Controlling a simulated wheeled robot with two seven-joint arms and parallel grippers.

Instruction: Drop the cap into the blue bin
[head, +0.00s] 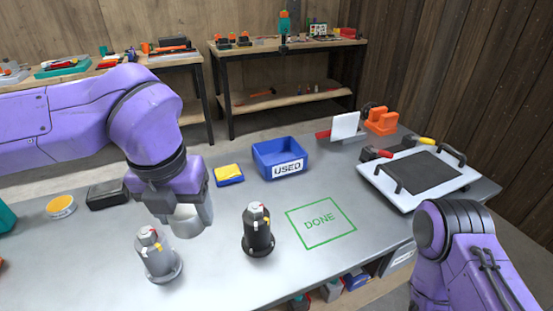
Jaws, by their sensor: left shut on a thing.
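My left gripper (184,208) comes in from the left above the metal workbench and points down. It is shut on a pale grey, cup-shaped cap (188,222), which is partly hidden by the fingers. The cap is up beside the light grey fixture, apart from the bin. The blue bin (259,172) stands to the right and farther back, with a white label reading USED on its front. Its floor shows only in part, and I see nothing in it. My right arm shows at the lower right; its gripper is out of view.
A light grey fixture (161,266) and a black one (257,240) stand upright on the workbench (215,276). A blue and yellow pad (229,175) lies left of the bin. The green DONE square (320,221) is empty. A white tray (452,187) lies right.

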